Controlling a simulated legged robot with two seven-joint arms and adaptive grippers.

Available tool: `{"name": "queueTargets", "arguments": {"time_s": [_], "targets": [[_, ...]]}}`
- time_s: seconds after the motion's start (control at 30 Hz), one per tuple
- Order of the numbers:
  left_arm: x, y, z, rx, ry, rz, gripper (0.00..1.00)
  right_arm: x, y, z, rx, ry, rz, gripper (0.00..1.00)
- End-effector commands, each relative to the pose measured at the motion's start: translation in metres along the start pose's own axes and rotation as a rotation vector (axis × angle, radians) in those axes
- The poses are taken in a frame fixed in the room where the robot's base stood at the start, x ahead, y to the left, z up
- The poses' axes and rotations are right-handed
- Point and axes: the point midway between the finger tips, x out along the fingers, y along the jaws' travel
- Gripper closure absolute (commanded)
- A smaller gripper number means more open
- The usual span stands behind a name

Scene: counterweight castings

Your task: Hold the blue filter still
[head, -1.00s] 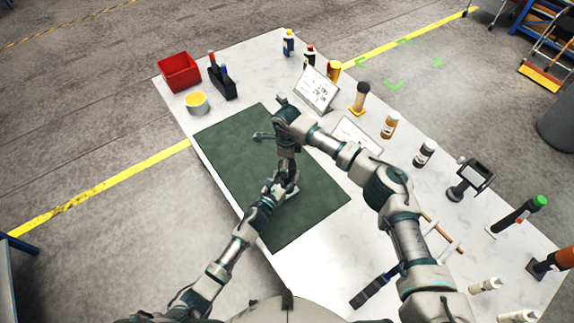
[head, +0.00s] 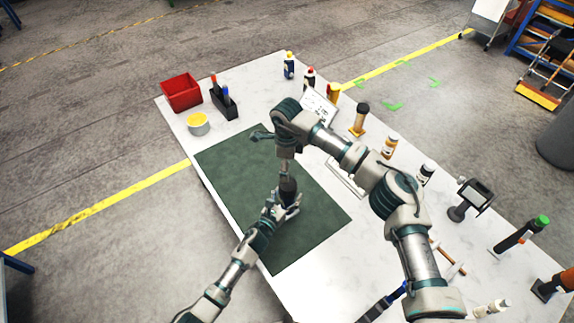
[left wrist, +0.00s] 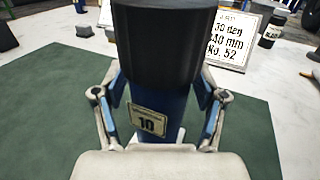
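The blue filter (left wrist: 162,112) stands upright in the left wrist view, with a plate reading "10" and a wide black top (left wrist: 165,45). In the head view mostly its dark top (head: 288,188) shows, above the green mat (head: 325,225). My left gripper (left wrist: 160,105) has a finger on each side of the blue body, with the pads against it; it also shows in the head view (head: 283,208). My right arm's end (head: 285,165) comes down over the dark top. Its fingers cannot be made out.
A white card (left wrist: 232,40) with print stands behind. A red bin (head: 181,93), a yellow-topped tub (head: 198,124) and a black holder (head: 224,105) are at the back left. Several bottles line the right side. The mat's near part is clear.

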Motion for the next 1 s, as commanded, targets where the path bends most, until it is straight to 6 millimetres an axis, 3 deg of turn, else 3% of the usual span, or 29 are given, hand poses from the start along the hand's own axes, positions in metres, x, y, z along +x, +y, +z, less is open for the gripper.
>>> {"name": "queueTargets", "arguments": {"time_s": [0.3,0.43,0.8,1.0], "targets": [[-0.001,0.000,-0.002,-0.001,0.003,0.001,0.20,0.001,0.000,0.000,0.000,0.000,0.000,0.06],[-0.011,0.001,-0.003,-0.001,0.005,0.001,0.20,0.001,0.000,0.000,0.000,0.000,0.000,0.06],[-0.086,0.001,-0.003,0.000,0.005,0.001,0.20,0.001,0.000,0.000,0.000,0.000,0.000,0.06],[-0.112,0.001,-0.003,-0.002,0.005,0.002,0.20,0.001,-0.001,0.000,0.000,0.000,0.001,0.06]]}}
